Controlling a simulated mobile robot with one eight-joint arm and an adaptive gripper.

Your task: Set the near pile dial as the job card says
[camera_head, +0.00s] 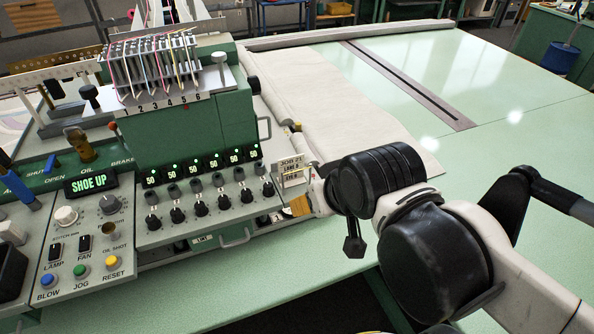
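The job card (292,172) stands at the right end of the green console. It reads "JOB 21", with a lane line that looks like "LANE 6" and a third line too small to read surely. A row of black dials (222,202) runs along the console front, with smaller grey knobs (217,180) behind them. The rightmost black dial (267,189) is nearest the card. Each green display (212,163) above reads 50. My arm reaches in from the right, its wrist just right of the card.
A panel at left holds a "SHOE UP" display (91,184), coloured buttons (80,271) and levers. Numbered thread guides (155,65) rise behind the dials. The pale green table (500,75) with cream cloth (365,110) lies at right and is largely clear.

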